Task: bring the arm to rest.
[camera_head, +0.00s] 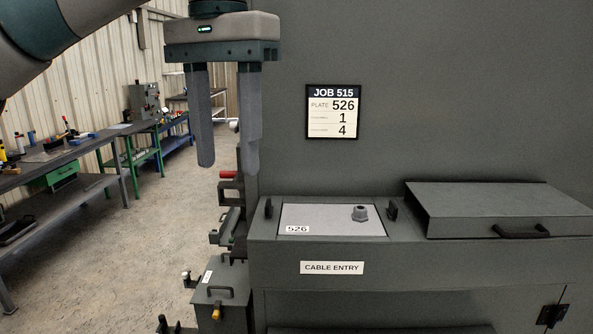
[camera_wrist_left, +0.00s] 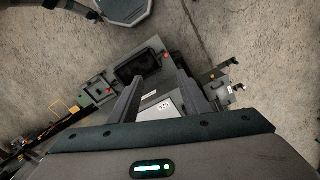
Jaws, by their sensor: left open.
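My left gripper (camera_head: 229,168) hangs with its fingers pointing down at the upper left of the head view, left of the job card. Its two fingers are apart and nothing is between them. In the left wrist view the open fingers (camera_wrist_left: 163,82) reach out over the enclosure. A light plate (camera_head: 325,222) labelled 526 lies in the top of the enclosure, below and to the right of the gripper. A grey gland (camera_head: 360,213) stands on the plate's right part. My right gripper is not in view.
A job card (camera_head: 332,112) reads JOB 515, plate 526. Brackets and a small box (camera_head: 220,292) stand at left. Workbenches (camera_head: 75,160) line the far left, with open floor between.

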